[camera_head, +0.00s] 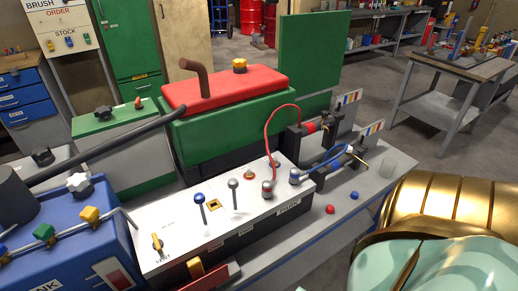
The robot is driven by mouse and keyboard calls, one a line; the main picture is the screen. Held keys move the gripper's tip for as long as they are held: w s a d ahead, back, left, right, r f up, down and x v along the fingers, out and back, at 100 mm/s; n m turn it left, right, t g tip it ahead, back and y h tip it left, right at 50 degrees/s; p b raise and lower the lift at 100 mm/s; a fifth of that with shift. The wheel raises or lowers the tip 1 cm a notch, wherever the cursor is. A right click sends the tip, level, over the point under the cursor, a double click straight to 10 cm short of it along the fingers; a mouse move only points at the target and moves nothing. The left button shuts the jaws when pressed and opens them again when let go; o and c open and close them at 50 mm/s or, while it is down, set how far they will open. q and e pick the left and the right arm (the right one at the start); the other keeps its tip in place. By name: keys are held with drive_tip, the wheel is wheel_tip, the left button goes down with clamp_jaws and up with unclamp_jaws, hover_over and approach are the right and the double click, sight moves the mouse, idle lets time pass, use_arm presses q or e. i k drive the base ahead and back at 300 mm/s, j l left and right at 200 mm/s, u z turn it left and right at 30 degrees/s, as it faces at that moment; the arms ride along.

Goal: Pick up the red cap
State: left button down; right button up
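A small red cap (330,209) sits on the light grey bench top (300,240), near its front edge. A similar small blue cap (354,195) lies a little to its right and farther back. Nothing covers the red cap and there is clear bench around it. Neither of my grippers shows in the head view.
A white control panel (235,215) with knobs and levers stands left of the caps. Red and blue cables (267,135) loop behind them. A red-topped green machine (225,120) stands behind.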

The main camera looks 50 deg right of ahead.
sight(329, 209)
drive_tip(key=z, duration=2.25)
